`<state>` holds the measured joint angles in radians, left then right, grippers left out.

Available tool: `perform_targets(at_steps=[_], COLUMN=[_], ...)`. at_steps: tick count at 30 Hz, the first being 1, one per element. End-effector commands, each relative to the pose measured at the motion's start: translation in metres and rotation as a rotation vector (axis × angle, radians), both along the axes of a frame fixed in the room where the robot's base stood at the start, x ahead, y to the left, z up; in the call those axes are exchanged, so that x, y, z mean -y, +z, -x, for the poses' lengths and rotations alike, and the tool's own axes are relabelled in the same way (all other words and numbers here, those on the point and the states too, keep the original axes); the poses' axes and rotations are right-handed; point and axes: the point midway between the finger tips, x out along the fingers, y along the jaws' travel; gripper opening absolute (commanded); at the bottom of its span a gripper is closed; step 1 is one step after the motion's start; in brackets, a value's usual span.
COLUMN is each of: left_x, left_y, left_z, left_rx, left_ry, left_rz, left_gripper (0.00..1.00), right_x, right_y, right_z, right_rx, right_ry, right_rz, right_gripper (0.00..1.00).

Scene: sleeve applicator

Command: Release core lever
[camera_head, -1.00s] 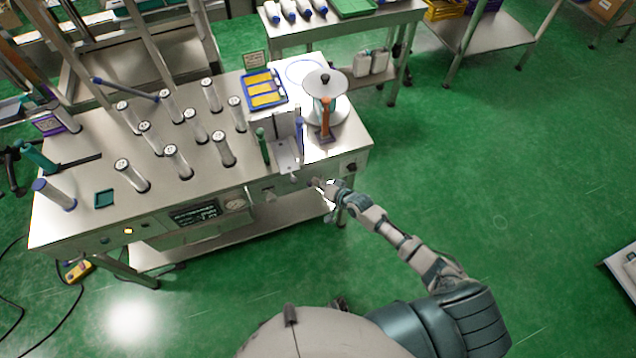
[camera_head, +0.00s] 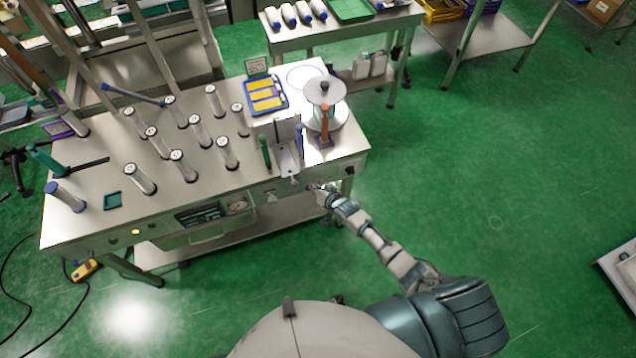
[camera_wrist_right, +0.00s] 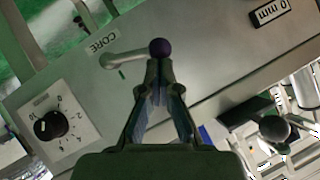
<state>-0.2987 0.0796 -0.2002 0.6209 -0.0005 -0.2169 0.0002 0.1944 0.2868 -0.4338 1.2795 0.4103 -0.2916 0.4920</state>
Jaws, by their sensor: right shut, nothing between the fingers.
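The core lever (camera_wrist_right: 128,57) is a silver arm with a dark purple ball knob (camera_wrist_right: 160,47), beside the printed CORE label (camera_wrist_right: 102,42) on the bench's front panel. In the right wrist view the fingertips of my right gripper (camera_wrist_right: 160,68) are together just below the knob, with nothing held between them. I cannot tell whether they touch the knob. In the head view my right gripper (camera_head: 318,190) is at the front right of the bench, and the lever is too small to make out there. My left gripper is not in view.
A dial (camera_wrist_right: 50,124) sits beside the lever on the panel. The steel bench (camera_head: 85,225) carries several upright white cylinders, a blue tray (camera_head: 287,95) and a round disc on a stand (camera_head: 325,90). Green floor is clear to the right.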

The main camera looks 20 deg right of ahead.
Motion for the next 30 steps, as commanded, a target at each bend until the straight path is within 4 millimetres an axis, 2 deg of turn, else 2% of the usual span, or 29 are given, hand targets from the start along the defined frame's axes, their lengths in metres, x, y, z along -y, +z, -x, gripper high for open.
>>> perform_targets(at_steps=[1,7,15,30], left_x=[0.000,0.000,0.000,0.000], left_y=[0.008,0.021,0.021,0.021], left_z=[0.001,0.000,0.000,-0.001], left_rx=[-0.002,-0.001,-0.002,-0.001], left_ry=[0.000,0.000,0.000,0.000], left_rz=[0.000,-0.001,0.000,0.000], left_gripper=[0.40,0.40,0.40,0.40], right_x=[-0.003,-0.010,-0.012,-0.014], right_y=[0.003,-0.005,-0.014,-0.017], right_z=[0.000,0.001,0.000,0.000], right_rx=[-0.001,0.003,0.006,0.006], right_ry=[-0.001,-0.002,0.000,0.001], right_rz=[0.022,0.151,0.181,0.179], right_gripper=[0.00,0.00,0.00,0.00])
